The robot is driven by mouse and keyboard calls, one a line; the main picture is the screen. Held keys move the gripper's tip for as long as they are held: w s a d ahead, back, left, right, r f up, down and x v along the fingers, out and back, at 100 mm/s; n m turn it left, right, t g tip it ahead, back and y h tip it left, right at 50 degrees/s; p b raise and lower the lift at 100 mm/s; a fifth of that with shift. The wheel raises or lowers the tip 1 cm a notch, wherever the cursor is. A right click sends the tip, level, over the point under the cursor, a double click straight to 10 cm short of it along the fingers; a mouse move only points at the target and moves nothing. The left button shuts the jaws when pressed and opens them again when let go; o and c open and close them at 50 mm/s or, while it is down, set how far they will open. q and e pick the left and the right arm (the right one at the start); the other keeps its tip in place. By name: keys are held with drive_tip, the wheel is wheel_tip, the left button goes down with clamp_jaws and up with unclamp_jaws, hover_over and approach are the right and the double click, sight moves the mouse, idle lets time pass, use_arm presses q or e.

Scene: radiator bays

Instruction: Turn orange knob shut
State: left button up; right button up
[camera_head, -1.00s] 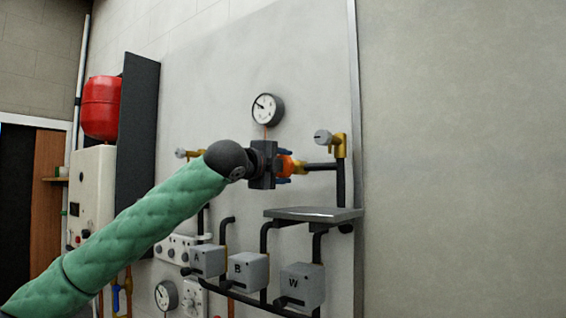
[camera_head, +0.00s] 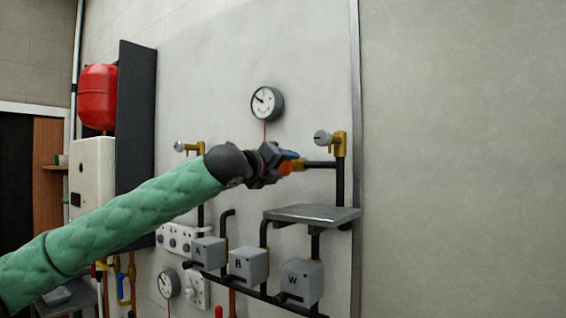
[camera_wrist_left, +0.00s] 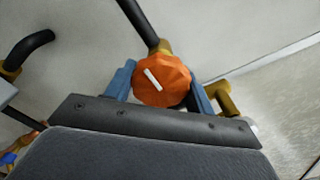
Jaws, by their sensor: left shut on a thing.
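The orange knob (camera_wrist_left: 165,82) sits on a brass valve between the blue fingers of my left gripper (camera_wrist_left: 162,92) in the left wrist view. A white mark on its face is tilted there. In the head view the knob (camera_head: 287,167) shows partly past my left gripper (camera_head: 290,161), which is shut on it. The gripper is rolled at an angle against the wall panel. The knob joins a dark horizontal pipe (camera_head: 320,164). My right gripper is not in view.
A brass valve with a grey knob (camera_head: 322,137) stands just right of the orange knob. A gauge (camera_head: 267,103) is above. A grey shelf (camera_head: 312,214) and boxes A (camera_head: 208,252), B (camera_head: 249,265) and W (camera_head: 301,281) are below. The right wall is bare.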

use_arm(q)
drive_tip(key=shift+f, duration=0.25)
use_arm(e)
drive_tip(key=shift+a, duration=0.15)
use_arm(q)
drive_tip(key=o, duration=1)
drive_tip(key=shift+r, duration=0.1)
drive_tip(key=shift+c, duration=0.2)
drive_tip(key=shift+o, duration=0.2)
drive_tip(key=shift+a, duration=0.1)
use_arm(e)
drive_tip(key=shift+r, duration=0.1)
use_arm(q)
drive_tip(key=shift+r, duration=0.1)
drive_tip(key=shift+s+a, duration=0.15)
drive_tip(key=shift+s, duration=0.1)
drive_tip(key=b+v, duration=0.4)
drive_tip(key=v, duration=0.3)
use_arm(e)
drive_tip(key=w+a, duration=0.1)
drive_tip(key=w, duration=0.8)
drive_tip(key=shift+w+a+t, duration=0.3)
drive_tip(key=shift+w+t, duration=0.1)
use_arm(q)
drive_tip(key=shift+a, duration=0.1)
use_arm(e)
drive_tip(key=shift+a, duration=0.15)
